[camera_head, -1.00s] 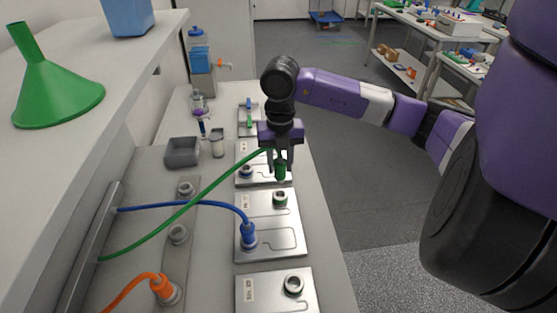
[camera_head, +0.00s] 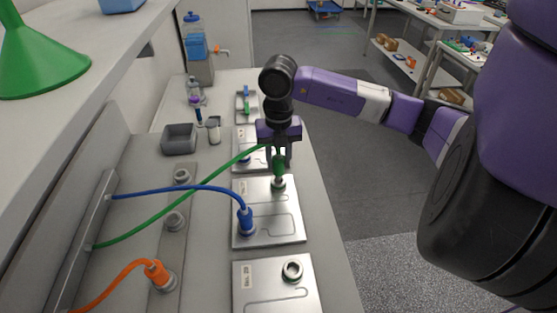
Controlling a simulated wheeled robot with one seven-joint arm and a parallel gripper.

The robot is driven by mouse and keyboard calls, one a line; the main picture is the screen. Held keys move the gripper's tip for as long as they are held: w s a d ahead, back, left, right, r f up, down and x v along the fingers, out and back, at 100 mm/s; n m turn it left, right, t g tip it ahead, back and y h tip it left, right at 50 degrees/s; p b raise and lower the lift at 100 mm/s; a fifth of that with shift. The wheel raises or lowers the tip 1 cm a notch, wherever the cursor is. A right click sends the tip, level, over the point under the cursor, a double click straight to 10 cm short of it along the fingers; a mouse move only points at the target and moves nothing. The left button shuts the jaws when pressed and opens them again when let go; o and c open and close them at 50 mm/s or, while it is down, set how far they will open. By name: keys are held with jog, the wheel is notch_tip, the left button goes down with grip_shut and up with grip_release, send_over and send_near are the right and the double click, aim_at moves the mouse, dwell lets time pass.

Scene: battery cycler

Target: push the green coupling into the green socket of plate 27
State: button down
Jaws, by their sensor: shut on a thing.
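My gripper (camera_head: 279,153) points down and is shut on the green coupling (camera_head: 279,166), with the green hose running from it to the left. The coupling is upright, right above the green socket (camera_head: 279,183) of the middle plate (camera_head: 283,211). Its lower end meets or nearly meets the socket; I cannot tell whether it has entered. A blue coupling (camera_head: 246,221) stands on the same plate, at its left side. The plate's number is too small to read. The gripper and coupling partly hide the plate behind.
A near plate (camera_head: 265,297) has an open socket (camera_head: 292,269). The blue hose (camera_head: 180,190) and green hose (camera_head: 150,226) cross the bench on the left. An orange coupling (camera_head: 158,272) sits in a left-hand fitting. A grey bin (camera_head: 179,139) stands farther back.

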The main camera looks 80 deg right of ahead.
aim_at(279, 153)
jog(key=shift+f+b, duration=1.65)
jog(key=shift+b, duration=0.7)
dwell(0.9)
jog(key=c, duration=0.5)
grip_release()
jog(key=shift+r+b, duration=0.55)
jog(key=shift+r, duration=3.4)
jog(key=shift+s, duration=0.1)
